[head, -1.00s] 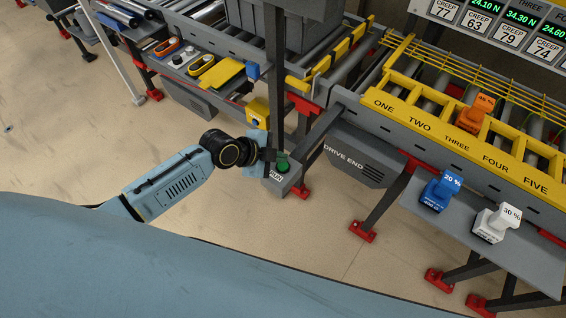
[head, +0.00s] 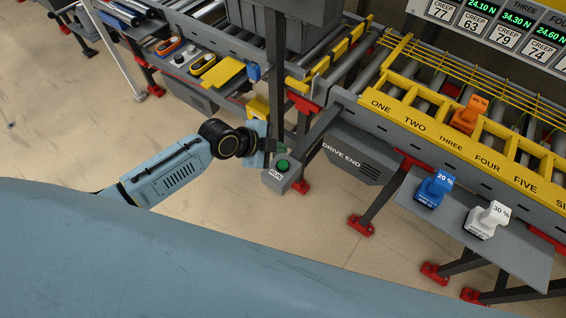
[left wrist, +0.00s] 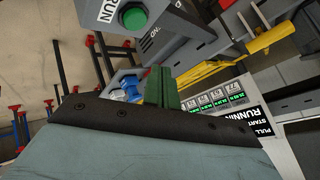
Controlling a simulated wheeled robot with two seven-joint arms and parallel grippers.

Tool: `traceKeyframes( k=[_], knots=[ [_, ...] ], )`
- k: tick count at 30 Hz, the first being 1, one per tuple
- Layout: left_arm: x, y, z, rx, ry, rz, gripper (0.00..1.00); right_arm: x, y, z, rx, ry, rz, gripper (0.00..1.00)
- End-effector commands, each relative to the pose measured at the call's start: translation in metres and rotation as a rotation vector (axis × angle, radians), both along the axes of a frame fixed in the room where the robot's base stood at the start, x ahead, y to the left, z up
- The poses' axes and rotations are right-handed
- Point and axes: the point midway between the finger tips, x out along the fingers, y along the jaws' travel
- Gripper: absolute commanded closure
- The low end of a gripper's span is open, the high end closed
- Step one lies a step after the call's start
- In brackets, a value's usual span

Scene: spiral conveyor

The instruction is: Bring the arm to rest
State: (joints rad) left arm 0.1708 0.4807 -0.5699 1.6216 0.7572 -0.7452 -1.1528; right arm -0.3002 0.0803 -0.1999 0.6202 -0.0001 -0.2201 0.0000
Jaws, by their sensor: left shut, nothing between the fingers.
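My left arm (head: 170,177) reaches in from the left in the head view, bent at a black wrist joint. My left gripper (head: 279,149) is beside the grey post, just behind and above the RUN box (head: 280,178) with its green button (head: 283,167). In the left wrist view the dark green fingers (left wrist: 160,88) are together with nothing between them. The green RUN button (left wrist: 133,16) shows above them there, apart from the fingers. My right gripper is in neither view.
The conveyor with the yellow numbered rail (head: 450,148) runs along the right. An orange weight (head: 466,116) stands there; a blue weight (head: 434,189) and a white weight (head: 486,221) stand on the grey shelf (head: 515,250). Open floor (head: 90,130) lies left of the arm.

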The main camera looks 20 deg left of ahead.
Motion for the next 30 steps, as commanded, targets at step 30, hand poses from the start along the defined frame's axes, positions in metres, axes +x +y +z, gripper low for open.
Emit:
traceKeyframes(
  k=[30],
  knots=[
    [-0.183, 0.030, 0.039, -0.141, 0.523, 0.862, 1.00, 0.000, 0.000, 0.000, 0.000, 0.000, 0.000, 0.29]
  ],
)
